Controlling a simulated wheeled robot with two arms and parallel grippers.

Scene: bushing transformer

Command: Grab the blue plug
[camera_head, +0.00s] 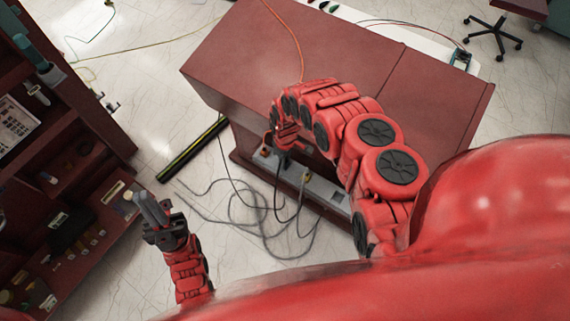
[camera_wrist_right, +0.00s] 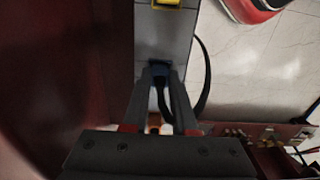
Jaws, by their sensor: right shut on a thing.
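The blue plug (camera_wrist_right: 159,68) sits on the grey power strip (camera_wrist_right: 163,38) in the right wrist view, between my right fingertips, with a dark cable running back from it. My right gripper (camera_wrist_right: 159,72) is shut on it. In the head view the right gripper (camera_head: 283,145) reaches down at the strip beside the red-brown desk, and the plug is too small to make out there. My left gripper (camera_head: 150,208) is at lower left, away from the strip, with nothing visible between its fingers; its exact opening is unclear.
The desk (camera_head: 300,50) stands above and behind the strip. Loose grey and black cables (camera_head: 250,215) lie on the pale floor. A yellow plug (camera_wrist_right: 170,2) sits further along the strip. Dark red shelves (camera_head: 60,120) with small items stand at left. A black-yellow bar (camera_head: 190,150) lies on the floor.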

